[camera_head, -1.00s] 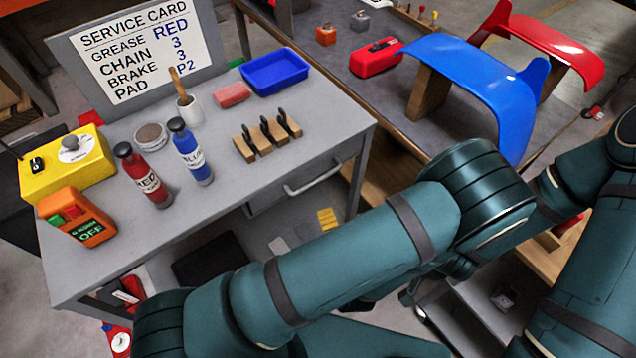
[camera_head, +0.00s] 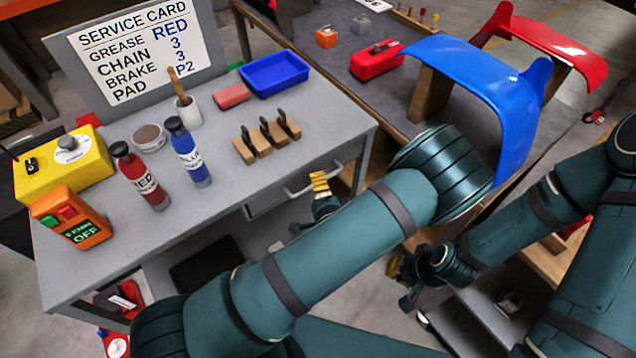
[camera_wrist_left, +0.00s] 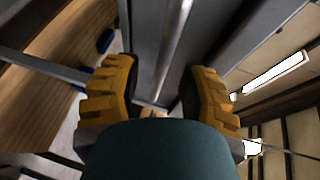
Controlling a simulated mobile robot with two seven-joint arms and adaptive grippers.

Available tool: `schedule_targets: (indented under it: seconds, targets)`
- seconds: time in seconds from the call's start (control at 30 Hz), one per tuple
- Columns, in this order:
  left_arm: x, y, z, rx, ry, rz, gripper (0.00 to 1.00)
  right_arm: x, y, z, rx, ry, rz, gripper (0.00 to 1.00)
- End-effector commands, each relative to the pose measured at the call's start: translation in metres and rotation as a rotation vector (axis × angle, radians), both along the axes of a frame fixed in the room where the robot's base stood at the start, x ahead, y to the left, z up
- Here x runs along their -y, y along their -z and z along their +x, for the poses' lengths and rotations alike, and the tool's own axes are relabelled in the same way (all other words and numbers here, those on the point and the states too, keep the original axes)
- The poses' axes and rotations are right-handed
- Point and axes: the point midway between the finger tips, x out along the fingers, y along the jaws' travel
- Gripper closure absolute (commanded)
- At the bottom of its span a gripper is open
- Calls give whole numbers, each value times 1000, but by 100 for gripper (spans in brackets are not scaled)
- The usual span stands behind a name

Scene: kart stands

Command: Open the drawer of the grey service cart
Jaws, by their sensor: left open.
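The grey service cart (camera_head: 80,240) stands at left in the head view. Its drawer (camera_head: 265,204) looks shut, under the right part of the top. A pale bar handle (camera_head: 298,190) runs along the drawer front. My left gripper (camera_head: 320,184) is at the handle and covers part of it. In the left wrist view my left gripper (camera_wrist_left: 160,90) is open, and the handle bar (camera_wrist_left: 176,45) runs between its yellow fingers; contact cannot be told.
The cart top holds a red bottle (camera_head: 145,180), a blue bottle (camera_head: 190,155), a blue tray (camera_head: 274,73), a yellow box (camera_head: 65,168) and an orange device (camera_head: 70,217). A workbench (camera_head: 390,110) with a blue fender (camera_head: 480,75) stands to the right.

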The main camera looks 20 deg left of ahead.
Motion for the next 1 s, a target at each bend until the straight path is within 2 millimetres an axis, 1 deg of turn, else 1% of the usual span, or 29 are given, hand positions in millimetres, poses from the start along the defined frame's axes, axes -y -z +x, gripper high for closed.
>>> schedule_targets:
  seconds: [0.1,0.2,0.47,0.5,0.57,0.6,0.63,1.0]
  targets:
    - [-6,2,8,1,-2,0,59,0,1,0,1,0,0,100]
    - [-7,3,12,0,0,0,59,0,2,0,1,0,0,100]
    - [-7,2,13,0,0,0,59,0,2,1,1,0,0,100]
    - [-7,2,12,0,0,0,63,0,2,1,1,0,0,100]
    - [-7,2,12,0,0,0,84,0,2,1,1,0,0,100]
    - [-7,2,12,0,0,0,98,0,2,1,1,0,0,100]
    - [-7,2,12,0,0,0,100,0,2,1,1,0,0,100]
    - [-7,2,12,0,0,1,100,0,2,0,1,0,0,100]
